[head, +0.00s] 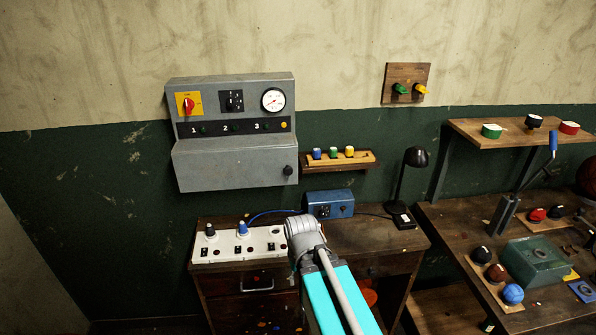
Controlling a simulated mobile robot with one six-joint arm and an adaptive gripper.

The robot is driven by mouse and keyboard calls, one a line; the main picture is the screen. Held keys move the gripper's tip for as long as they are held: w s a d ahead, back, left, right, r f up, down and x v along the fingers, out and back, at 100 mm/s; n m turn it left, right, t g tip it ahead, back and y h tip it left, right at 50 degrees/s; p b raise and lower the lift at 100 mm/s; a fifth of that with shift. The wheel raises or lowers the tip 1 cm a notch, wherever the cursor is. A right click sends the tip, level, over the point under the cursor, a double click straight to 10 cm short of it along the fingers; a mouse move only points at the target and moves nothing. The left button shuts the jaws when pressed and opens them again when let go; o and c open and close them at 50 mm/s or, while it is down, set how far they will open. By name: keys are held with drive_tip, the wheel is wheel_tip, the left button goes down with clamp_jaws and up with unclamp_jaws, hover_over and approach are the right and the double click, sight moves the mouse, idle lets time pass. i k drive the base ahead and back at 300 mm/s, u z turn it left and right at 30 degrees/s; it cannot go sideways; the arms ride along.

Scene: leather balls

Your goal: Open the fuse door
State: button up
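A grey metal control box (182,130) hangs on the wall, left of centre in the head view. Its lower part is a plain grey door (235,168), the likely fuse door, and it looks closed. A small round black knob (288,170) sits at the door's right side. Nothing behind the door shows. My teal and grey arm reaches up from the bottom, with a grey joint in front of the wooden desk, below and right of the door. My gripper is not visible.
A small shelf with fuses (342,162) is right of the box. A desk (380,236) below holds a white switch panel (262,240), a blue box (330,205) and a black lamp (416,158). A cluttered workbench (450,222) stands right. Wall space left is clear.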

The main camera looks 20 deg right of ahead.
sight(251, 168)
drive_tip(key=z, duration=0.25)
drive_tip(key=k, duration=1.5)
drive_tip(key=u, duration=0.55)
drive_tip(key=i, duration=1)
